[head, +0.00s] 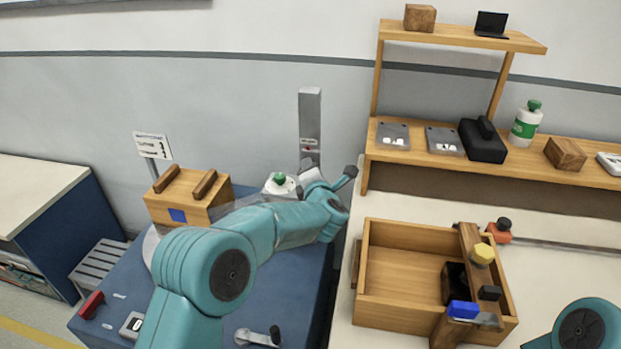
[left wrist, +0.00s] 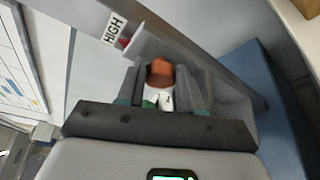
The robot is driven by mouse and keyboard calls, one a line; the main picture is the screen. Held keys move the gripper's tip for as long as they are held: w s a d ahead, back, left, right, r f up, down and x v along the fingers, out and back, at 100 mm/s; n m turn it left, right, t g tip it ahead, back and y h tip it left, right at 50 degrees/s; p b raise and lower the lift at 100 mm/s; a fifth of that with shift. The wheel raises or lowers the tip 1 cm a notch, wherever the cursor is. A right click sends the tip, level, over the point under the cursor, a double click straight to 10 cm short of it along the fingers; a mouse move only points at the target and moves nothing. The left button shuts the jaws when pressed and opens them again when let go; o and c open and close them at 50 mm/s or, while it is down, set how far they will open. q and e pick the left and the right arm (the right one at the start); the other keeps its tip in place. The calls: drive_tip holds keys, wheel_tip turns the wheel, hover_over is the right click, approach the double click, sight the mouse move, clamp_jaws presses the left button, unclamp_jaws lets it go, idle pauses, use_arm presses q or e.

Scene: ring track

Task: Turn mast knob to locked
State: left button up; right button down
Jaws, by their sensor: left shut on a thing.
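The grey mast (head: 309,125) stands upright behind the blue bench, with a small red mark and label on its front. In the left wrist view the mast (left wrist: 185,45) runs diagonally and carries a "HIGH" label (left wrist: 115,28). An orange-brown knob (left wrist: 160,72) sits between the fingers of my left gripper (left wrist: 161,88), which is shut on it. A white piece with a dark mark and some green shows just below the knob. In the head view my left gripper (head: 311,174) is at the lower mast and hides the knob. My right gripper is out of view.
A wooden box with two handles (head: 188,196) and a green-topped white item (head: 280,184) stand on the blue bench (head: 300,290). A wooden tray (head: 400,306) lies right of the mast, below a wooden shelf (head: 350,150) with several objects.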

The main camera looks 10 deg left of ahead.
use_arm(q)
drive_tip(key=shift+f+m+t+y+b, duration=0.3)
drive_tip(key=shift+m+t+b, duration=0.1)
drive_tip(key=shift+m+b, duration=0.8)
drive_tip(key=shift+r+m+b, duration=0.1)
drive_tip(key=shift+m+b, duration=0.3)
drive_tip(key=shift+m, duration=0.1)
drive_tip(key=o, duration=1)
drive_tip(key=shift+s+d, duration=0.1)
drive_tip(key=v, duration=0.5)
drive_tip(key=b+v, duration=0.1)
drive_tip(key=v, duration=0.4)
drive_tip(key=b+v, duration=0.1)
drive_tip(key=v, duration=0.5)
drive_tip(key=shift+d+f, duration=0.1)
drive_tip(key=shift+f, duration=0.25)
drive_tip(key=shift+s, duration=0.1)
